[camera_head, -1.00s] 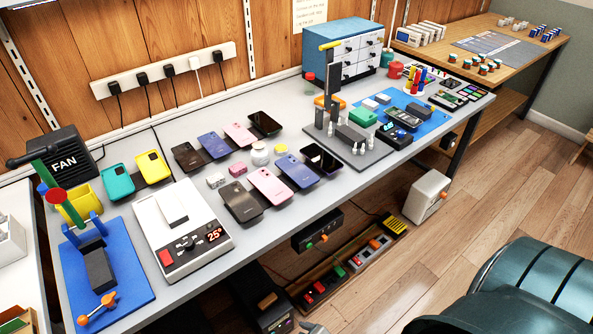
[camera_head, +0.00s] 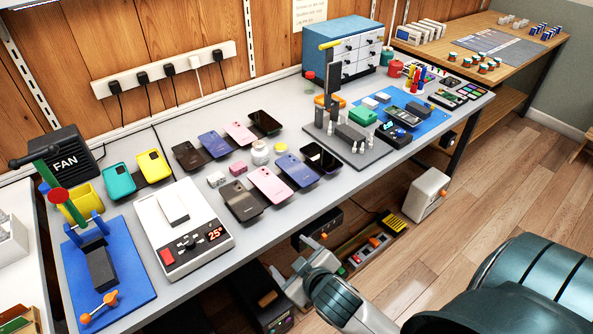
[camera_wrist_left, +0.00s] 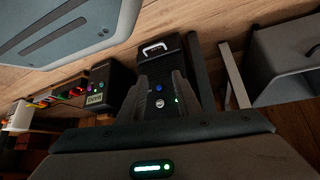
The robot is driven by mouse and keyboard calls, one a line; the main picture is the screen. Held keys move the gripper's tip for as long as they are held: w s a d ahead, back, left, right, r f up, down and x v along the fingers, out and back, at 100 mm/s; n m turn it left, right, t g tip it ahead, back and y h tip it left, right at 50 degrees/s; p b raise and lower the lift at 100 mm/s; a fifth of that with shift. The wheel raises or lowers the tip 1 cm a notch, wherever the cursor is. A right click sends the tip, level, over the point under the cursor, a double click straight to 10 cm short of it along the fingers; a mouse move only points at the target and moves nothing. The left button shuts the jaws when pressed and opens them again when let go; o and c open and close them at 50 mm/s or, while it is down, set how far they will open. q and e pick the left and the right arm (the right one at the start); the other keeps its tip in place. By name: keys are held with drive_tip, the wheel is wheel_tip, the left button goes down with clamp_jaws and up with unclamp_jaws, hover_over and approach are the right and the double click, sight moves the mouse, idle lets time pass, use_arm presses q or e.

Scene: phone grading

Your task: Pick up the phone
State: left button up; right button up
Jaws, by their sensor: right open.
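Several phones lie in two rows on stands in the middle of the grey bench (camera_head: 190,283). The back row has a dark brown phone (camera_head: 187,155), a blue one (camera_head: 215,144), a pink one (camera_head: 240,133) and a black one (camera_head: 265,122). The front row has a dark phone (camera_head: 241,200), a pink one (camera_head: 269,184), a blue one (camera_head: 298,171) and a black one (camera_head: 321,157). My right gripper (camera_head: 292,259) is open and empty, in front of the bench's front edge. My left gripper (camera_wrist_left: 160,88) shows in the left wrist view, fingers apart, with no phone between them.
A white heating plate (camera_head: 207,248) and a blue fixture mat (camera_head: 135,285) stand left of the phones. A grey board with posts (camera_head: 375,157) stands right. Small jars and blocks sit between the rows.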

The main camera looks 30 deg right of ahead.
drive_tip(key=w+a+r+n+t+y, duration=0.2)
drive_tip(key=w+r+n+t, duration=0.3)
drive_tip(key=r, duration=0.5)
drive_tip(key=w+a+r+n+t+y, duration=0.2)
drive_tip(key=w+r+t, duration=0.1)
drive_tip(key=w+r, duration=0.6)
drive_tip(key=s+a+r+n+g+y, duration=0.1)
drive_tip(key=a+r+n+g+y, duration=0.4)
drive_tip(key=n+y, duration=0.4)
drive_tip(key=s+a+r+n+g+y, duration=0.25)
drive_tip(key=a+r+n+y, duration=0.35)
drive_tip(key=n, duration=0.6)
drive_tip(key=n+g+h+p, duration=0.45)
drive_tip(key=g+h, duration=0.25)
drive_tip(key=h, duration=1)
hover_over(302, 174)
drive_tip(key=b, duration=0.1)
drive_tip(key=shift+n, duration=0.45)
wheel_tip(302, 174, down, 19)
use_arm(q)
drive_tip(key=s+a+f+g+y, duration=0.1)
drive_tip(key=s+a+f+g, duration=0.2)
drive_tip(key=s, duration=0.7)
drive_tip(key=shift+s+a+f, duration=0.4)
drive_tip(key=shift+a, duration=0.75)
